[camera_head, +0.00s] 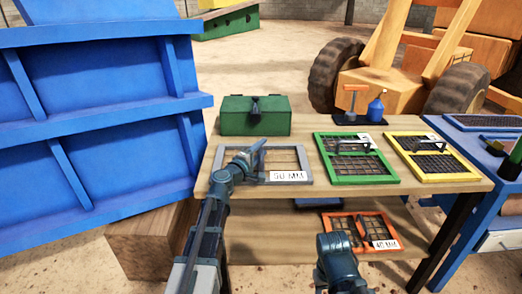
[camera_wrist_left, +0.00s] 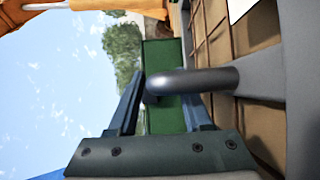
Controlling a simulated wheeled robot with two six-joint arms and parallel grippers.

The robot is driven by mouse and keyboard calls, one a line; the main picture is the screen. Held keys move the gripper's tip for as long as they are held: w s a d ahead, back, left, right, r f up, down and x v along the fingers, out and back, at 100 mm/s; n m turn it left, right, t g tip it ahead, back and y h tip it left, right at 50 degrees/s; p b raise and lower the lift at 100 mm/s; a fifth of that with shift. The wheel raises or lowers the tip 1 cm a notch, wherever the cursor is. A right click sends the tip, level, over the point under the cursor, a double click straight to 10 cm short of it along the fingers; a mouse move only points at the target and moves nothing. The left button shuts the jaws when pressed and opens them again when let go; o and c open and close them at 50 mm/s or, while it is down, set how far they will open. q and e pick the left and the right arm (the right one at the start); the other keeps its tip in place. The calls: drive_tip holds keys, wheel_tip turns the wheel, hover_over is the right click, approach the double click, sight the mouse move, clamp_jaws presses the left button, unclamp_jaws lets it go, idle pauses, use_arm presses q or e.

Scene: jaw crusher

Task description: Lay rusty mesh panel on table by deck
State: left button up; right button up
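A grey-framed panel (camera_head: 306,159) with coarse brownish mesh lies flat at the left end of the wooden table (camera_head: 440,187). It carries a white label ending in "MM". My left gripper (camera_head: 256,153) is over this panel. In the left wrist view, the fingers of my left gripper (camera_wrist_left: 165,100) stand apart, with a grey bar handle (camera_wrist_left: 205,80) reaching across between them. Contact with the handle cannot be made out. An orange-framed panel (camera_head: 333,240) with brown mesh and a "40 MM" label lies on the lower shelf.
Green-framed (camera_head: 325,165) and yellow-framed (camera_head: 412,167) panels lie right of the grey one. A green toolbox (camera_head: 235,122) and a stand with a blue bottle (camera_head: 375,110) sit behind. A large blue machine (camera_head: 90,110) stands left; a blue bench (camera_head: 488,190) stands right.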

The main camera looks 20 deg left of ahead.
use_arm(q)
drive_tip(key=shift+r, duration=0.1)
drive_tip(key=shift+s+a, duration=0.1)
drive_tip(key=shift+s, duration=0.25)
drive_tip(key=v, duration=1.1)
drive_tip(key=shift+s, duration=0.15)
